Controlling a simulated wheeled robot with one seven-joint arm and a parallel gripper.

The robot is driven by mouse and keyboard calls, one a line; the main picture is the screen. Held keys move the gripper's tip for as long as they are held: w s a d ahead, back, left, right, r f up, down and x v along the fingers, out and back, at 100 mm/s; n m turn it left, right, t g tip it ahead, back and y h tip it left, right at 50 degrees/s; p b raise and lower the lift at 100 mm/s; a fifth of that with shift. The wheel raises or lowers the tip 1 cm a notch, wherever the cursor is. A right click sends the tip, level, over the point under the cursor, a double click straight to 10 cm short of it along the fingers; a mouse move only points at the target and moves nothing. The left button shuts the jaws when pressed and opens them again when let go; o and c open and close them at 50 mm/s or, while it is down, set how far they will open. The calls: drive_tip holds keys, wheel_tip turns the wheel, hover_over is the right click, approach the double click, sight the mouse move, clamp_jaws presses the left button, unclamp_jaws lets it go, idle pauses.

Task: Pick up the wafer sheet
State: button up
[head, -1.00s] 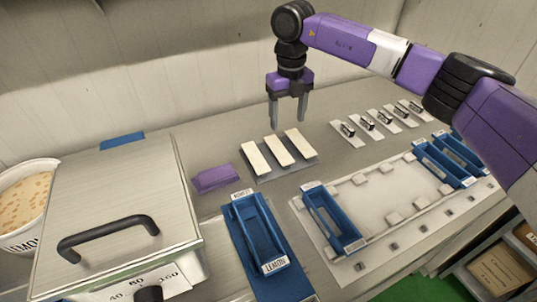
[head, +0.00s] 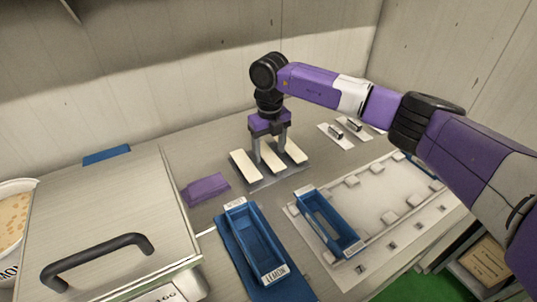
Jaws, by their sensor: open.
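Three cream wafer sheets lie side by side on a grey rack: a left one (head: 245,165), a middle one (head: 269,162) and a right one (head: 293,151). The rack (head: 282,180) stands on the counter in the middle of the head view. My gripper (head: 270,158) points down over the middle wafer sheet, its fingers apart at either side of that sheet's far part. The jaws are open. Whether the fingers touch the sheet cannot be told.
A purple block (head: 205,189) lies left of the rack. A blue tray (head: 255,243) labelled LEMON stands in front on a blue mat. A second blue tray (head: 327,222) sits on a pale frame (head: 380,195) at right.

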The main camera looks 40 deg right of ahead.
drive_tip(key=shift+f, duration=0.1)
drive_tip(key=shift+c, duration=0.3)
drive_tip(key=c, duration=1.4)
drive_tip(key=shift+o, duration=0.2)
